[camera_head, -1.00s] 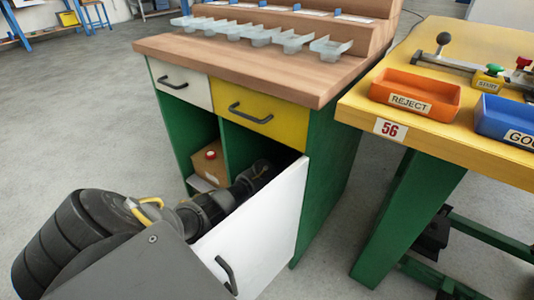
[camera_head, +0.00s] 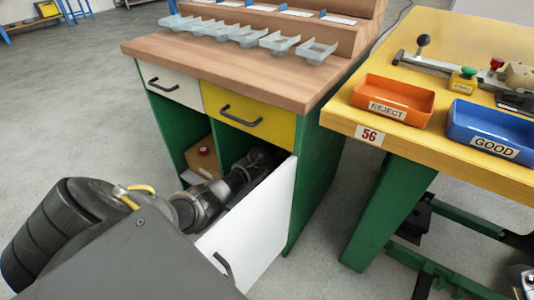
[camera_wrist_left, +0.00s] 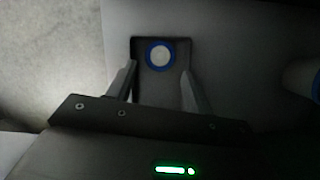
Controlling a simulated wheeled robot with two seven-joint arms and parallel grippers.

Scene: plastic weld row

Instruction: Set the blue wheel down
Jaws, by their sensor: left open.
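The blue wheel (camera_wrist_left: 150,64), a blue ring with a pale centre, shows in the left wrist view within a dark square patch. My left gripper (camera_wrist_left: 159,72) is open, one finger on each side of the wheel, with gaps visible beside it. Whether the wheel rests on a surface is hard to tell in the dim light. In the head view my left arm reaches behind the tilted white door panel (camera_head: 262,222) into the green cabinet (camera_head: 312,185); its gripper and the wheel are hidden there.
A cardboard box (camera_head: 203,168) stands in the cabinet's left compartment. A wooden top with several clear trays (camera_head: 279,44) is above. The yellow table on the right holds an orange REJECT bin (camera_head: 393,98) and a blue GOOD bin (camera_head: 490,128). A pale rounded object (camera_wrist_left: 303,76) is at the wrist view's right.

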